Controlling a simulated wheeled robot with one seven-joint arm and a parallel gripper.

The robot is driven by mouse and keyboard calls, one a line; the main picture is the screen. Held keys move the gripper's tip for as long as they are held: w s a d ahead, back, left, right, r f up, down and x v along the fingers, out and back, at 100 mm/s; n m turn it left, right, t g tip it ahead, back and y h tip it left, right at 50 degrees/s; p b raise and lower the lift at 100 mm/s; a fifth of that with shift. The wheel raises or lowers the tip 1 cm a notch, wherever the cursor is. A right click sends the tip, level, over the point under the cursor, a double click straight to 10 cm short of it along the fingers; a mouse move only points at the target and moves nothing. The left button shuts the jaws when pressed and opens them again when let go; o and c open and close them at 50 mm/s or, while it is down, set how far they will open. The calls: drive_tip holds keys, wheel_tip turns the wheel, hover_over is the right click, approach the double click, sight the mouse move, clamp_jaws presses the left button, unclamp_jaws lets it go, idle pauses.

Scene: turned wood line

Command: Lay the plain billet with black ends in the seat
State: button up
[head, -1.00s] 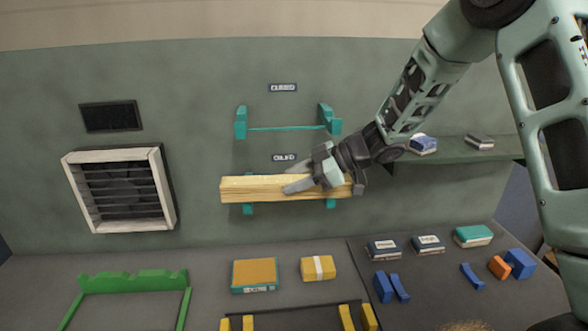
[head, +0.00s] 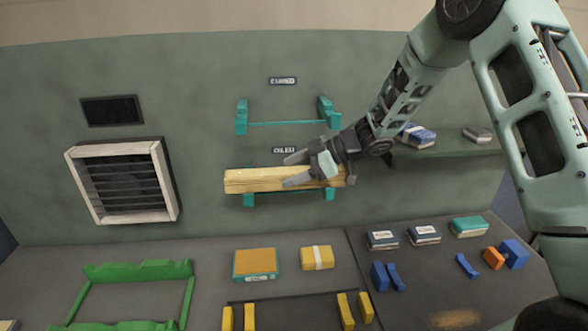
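A pale plain wood billet (head: 255,180) lies level across the lower teal wall bracket (head: 249,200), under the label reading OILED. Its left end shows no clear black; its right end is behind my gripper. My gripper (head: 296,169) is at the billet's right half, with one finger above its top edge and one across its front face. The fingers look spread apart around the billet. Which fixture is the seat is not marked. A green notched frame (head: 138,270) stands at the lower left, and a dark fixture with yellow posts (head: 297,300) is at the bottom centre. Both look empty where visible.
The upper teal bracket (head: 288,123) is empty. A wall shelf (head: 446,152) at right holds small boxes. An orange-topped box (head: 255,264) and a yellow box (head: 317,258) lie on the bench. Boxes and blue and orange blocks (head: 494,258) lie at right. A framed vent (head: 124,182) is at left.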

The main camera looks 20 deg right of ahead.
drive_tip(key=b+v, duration=0.3)
drive_tip(key=v, duration=0.9)
